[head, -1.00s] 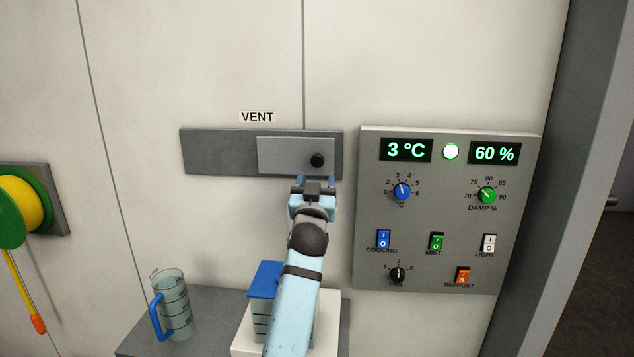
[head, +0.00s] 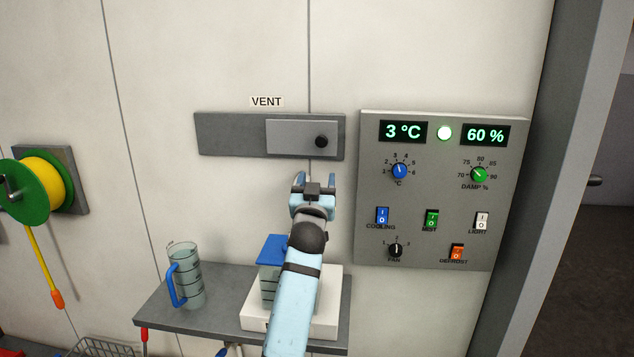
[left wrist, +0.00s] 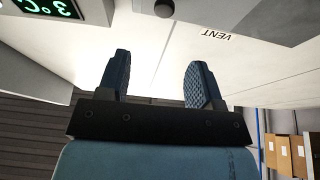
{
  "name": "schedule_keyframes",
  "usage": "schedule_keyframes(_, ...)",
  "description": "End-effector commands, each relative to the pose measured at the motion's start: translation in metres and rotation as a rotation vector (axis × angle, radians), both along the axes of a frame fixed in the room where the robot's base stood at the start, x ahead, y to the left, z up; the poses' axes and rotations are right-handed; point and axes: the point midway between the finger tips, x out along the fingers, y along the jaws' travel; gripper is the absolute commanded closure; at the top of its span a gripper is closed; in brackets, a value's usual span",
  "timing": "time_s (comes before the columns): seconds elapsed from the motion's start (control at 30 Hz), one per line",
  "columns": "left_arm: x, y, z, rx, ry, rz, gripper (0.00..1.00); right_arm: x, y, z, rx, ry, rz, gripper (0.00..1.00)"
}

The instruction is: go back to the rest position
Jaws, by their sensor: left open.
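My left gripper (head: 314,182) is open and empty in front of the wall, below the vent slider. In the left wrist view its two blue fingers (left wrist: 158,85) stand apart with nothing between them. The grey vent slider plate (head: 290,137) with its black knob (head: 321,141) sits at the right end of its dark track (head: 228,134). The gripper is apart from the knob, which also shows at the top of the left wrist view (left wrist: 164,8). My right gripper is in neither view.
A grey control panel (head: 440,240) is on the wall right of my arm. Below, a shelf (head: 215,318) holds a measuring jug (head: 188,280) and a blue-lidded container (head: 270,255) on a white base (head: 325,315). A yellow-green reel (head: 40,185) hangs at left.

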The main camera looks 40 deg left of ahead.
Motion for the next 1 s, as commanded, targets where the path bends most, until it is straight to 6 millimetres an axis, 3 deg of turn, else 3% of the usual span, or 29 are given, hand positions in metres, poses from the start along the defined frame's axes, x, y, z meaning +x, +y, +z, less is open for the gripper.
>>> schedule_keyframes(0.33, 0.000, -0.001, -0.001, 0.001, 0.003, -0.001, 0.40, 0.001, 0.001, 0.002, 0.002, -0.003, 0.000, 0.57)
schedule_keyframes(0.47, -0.004, -0.009, -0.018, 0.010, 0.044, -0.026, 0.40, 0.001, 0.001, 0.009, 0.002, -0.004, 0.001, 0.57)
schedule_keyframes(0.63, -0.026, -0.044, -0.087, 0.033, 0.202, -0.123, 0.40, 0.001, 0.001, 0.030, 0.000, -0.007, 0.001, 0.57)
schedule_keyframes(0.77, -0.064, -0.082, -0.156, 0.039, 0.361, -0.234, 0.40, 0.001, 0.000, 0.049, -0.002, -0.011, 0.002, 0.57)
schedule_keyframes(0.87, -0.104, -0.112, -0.206, 0.032, 0.485, -0.321, 0.40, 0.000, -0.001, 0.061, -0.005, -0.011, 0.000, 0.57)
schedule_keyframes(1.0, -0.179, -0.156, -0.270, 0.002, 0.665, -0.451, 0.40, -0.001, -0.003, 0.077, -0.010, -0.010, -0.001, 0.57)
